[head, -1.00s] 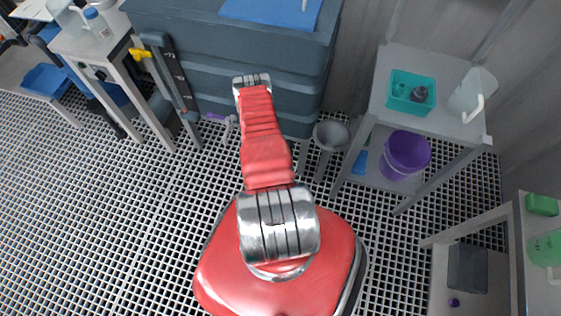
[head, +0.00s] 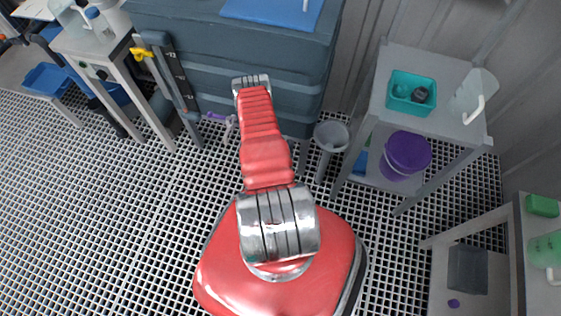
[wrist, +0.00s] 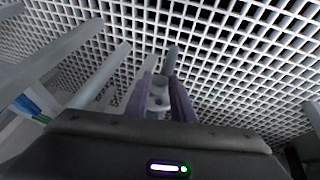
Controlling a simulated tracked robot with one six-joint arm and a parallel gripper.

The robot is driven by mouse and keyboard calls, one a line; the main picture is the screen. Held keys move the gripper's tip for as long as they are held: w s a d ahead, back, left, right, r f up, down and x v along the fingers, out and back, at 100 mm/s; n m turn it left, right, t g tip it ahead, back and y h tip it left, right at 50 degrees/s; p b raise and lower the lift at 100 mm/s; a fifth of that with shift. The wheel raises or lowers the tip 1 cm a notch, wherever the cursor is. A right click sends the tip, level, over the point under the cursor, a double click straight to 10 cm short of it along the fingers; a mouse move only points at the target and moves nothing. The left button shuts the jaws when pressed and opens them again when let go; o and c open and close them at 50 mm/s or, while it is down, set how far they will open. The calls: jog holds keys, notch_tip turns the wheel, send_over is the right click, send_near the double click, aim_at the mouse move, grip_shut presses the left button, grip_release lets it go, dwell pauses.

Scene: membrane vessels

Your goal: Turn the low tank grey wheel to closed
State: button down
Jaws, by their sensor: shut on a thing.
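In the wrist view my gripper (wrist: 160,92) has its two purple fingers on either side of a small grey part, the grey wheel (wrist: 158,98), and is shut on it. The fingers hide much of the wheel, so its turned position cannot be told. In the head view the dark blue-grey tank (head: 230,55) stands behind my red arm. My gripper cannot be clearly made out there. A small purple piece (head: 216,116) and a grey fitting (head: 229,128) show low in front of the tank, left of my arm.
A grey stand (head: 433,115) at the right holds a teal bin (head: 411,93) and a white jug (head: 474,95), with a purple bucket (head: 405,154) below. A grey funnel (head: 331,136) stands right of my arm. The grating floor (head: 110,210) at the left is clear.

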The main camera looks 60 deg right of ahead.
jog(key=shift+s+d+f, duration=0.1)
jog(key=shift+d, duration=0.2)
jog(key=shift+d, duration=0.1)
jog(key=shift+s+d+t, duration=0.1)
jog(key=shift+s+t, duration=0.05)
jog(key=shift+t, duration=0.45)
jog(key=shift+s+d+m+t+y, duration=0.15)
jog(key=shift+s+m+t, duration=0.1)
jog(key=shift+t, duration=0.45)
jog(key=shift+s+a+m+t+y, duration=0.15)
jog(key=shift+m+t, duration=0.1)
jog(key=shift+t, duration=0.45)
jog(key=shift+s+d+f+m+t, duration=0.15)
jog(key=shift+s+m+t, duration=0.1)
jog(key=shift+t, duration=0.95)
jog(key=shift+s+f+m+t, duration=0.15)
jog(key=shift+s+m+t, duration=0.15)
jog(key=shift+t, duration=0.9)
jog(key=shift+s+d+f+m+t, duration=0.15)
jog(key=shift+s+m+t, duration=0.1)
jog(key=shift+t, duration=0.95)
jog(key=shift+w+a+t, duration=0.1)
jog(key=shift+t, duration=0.2)
